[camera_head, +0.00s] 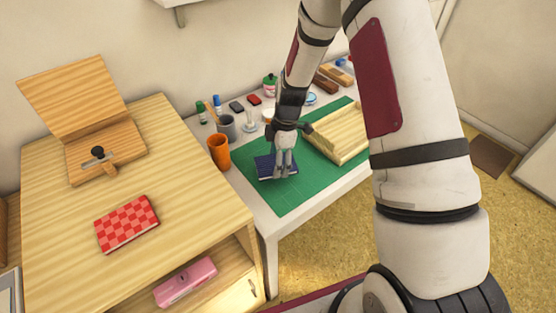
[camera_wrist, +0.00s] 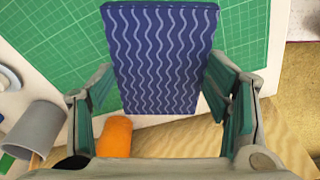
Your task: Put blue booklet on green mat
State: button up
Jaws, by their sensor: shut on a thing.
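The blue booklet (camera_head: 263,168) has pale wavy lines on its cover. My gripper (camera_head: 284,172) is shut on it, with the booklet over the near-left part of the green mat (camera_head: 290,202). In the wrist view the booklet (camera_wrist: 160,60) lies between the two fingers of my gripper (camera_wrist: 160,92), one at each long side. The mat (camera_wrist: 60,45) shows behind and beside it. I cannot tell for sure whether the booklet touches the mat. The mat's far right part is covered by a wooden tray.
The wooden tray (camera_head: 340,133) stands right of my gripper. An orange cup (camera_head: 219,152) and a grey cup (camera_head: 227,126) stand to the left. Inkpads and bottles line the back. A red checkered booklet (camera_head: 127,223) lies on the wooden desk (camera_head: 60,240).

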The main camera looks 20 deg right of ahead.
jog(key=w, duration=0.3)
jog(key=shift+d+f, duration=0.2)
jog(key=shift+d, duration=0.2)
jog(key=shift+f, duration=1.7)
jog(key=shift+f, duration=0.1)
jog(key=o, duration=1.2)
